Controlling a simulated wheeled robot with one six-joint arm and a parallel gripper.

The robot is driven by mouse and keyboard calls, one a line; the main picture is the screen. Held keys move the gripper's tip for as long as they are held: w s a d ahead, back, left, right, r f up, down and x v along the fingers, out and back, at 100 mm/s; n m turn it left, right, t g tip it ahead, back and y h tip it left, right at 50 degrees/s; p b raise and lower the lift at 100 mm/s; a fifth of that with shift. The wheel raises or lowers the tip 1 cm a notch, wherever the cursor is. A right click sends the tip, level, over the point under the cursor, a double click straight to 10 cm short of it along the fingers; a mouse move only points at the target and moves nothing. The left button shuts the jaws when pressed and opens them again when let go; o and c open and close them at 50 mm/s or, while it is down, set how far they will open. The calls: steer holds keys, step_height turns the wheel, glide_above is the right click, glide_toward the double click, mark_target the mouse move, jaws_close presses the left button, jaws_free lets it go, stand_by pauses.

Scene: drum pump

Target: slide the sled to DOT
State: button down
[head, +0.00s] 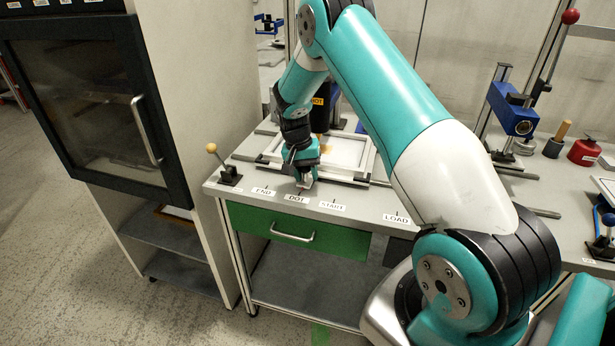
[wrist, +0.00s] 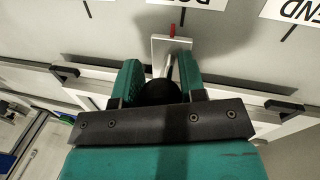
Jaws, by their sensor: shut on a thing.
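In the wrist view my gripper (wrist: 160,88) is shut on the sled's black knob (wrist: 160,93), with a teal finger on each side. A light plate (wrist: 160,48) with a red pointer (wrist: 172,30) reaches toward the labels. The pointer is close to the tick of the DOT label (wrist: 188,3), slightly left of it in this view. The DOT label (head: 297,198) also shows in the head view.
END (head: 263,191), START (head: 332,206) and LOAD (head: 396,218) labels line the bench's front edge. A lever with a tan ball (head: 212,148) stands at the left corner. A dark-framed cabinet (head: 100,100) is left of the bench. A blue press (head: 513,112) stands at the right.

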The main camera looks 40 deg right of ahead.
steer(key=shift+w+r, duration=0.1)
steer(key=shift+w, duration=0.3)
steer(key=c, duration=0.8)
jaws_free()
steer(key=shift+w, duration=0.1)
steer(key=shift+o, duration=0.4)
steer(key=shift+a, duration=0.15)
step_height(320, 180, up, 17)
steer(key=w+a+b, duration=0.2)
steer(key=shift+a, duration=0.2)
steer(key=shift+w, duration=0.1)
